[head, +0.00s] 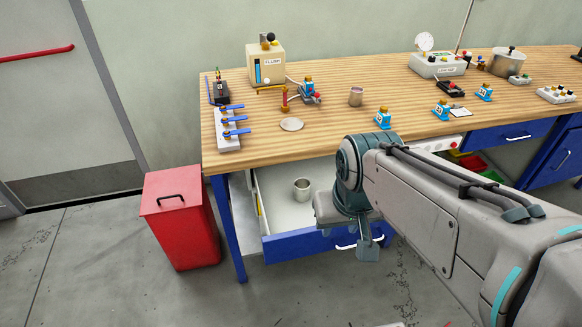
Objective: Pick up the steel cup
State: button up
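A small grey metal cup (302,188) stands upright inside the open drawer (283,212) under the workbench. A second, similar metal cup (356,96) stands upright on the bench top, near its middle. I cannot tell from this view which one is meant. My gripper (362,246) points down over the right part of the drawer and its blue front, to the right of the cup in the drawer and apart from it. My arm hides part of the drawer, and the finger opening is not clear.
The wooden workbench (255,148) carries a flush box (266,63), blue-handled valves (230,125), a round plate (292,125), several blue nozzle parts (383,117), a gauge box (437,66) and a lidded pot (508,61). A red bin (182,225) stands left of the drawer.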

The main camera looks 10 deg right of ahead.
aim_at(302, 187)
jog(key=k, duration=1.15)
jog(key=z, duration=0.85)
jog(key=i, duration=1.05)
jog(key=u, duration=0.35)
jog(key=i, duration=0.85)
jog(key=u, duration=0.75)
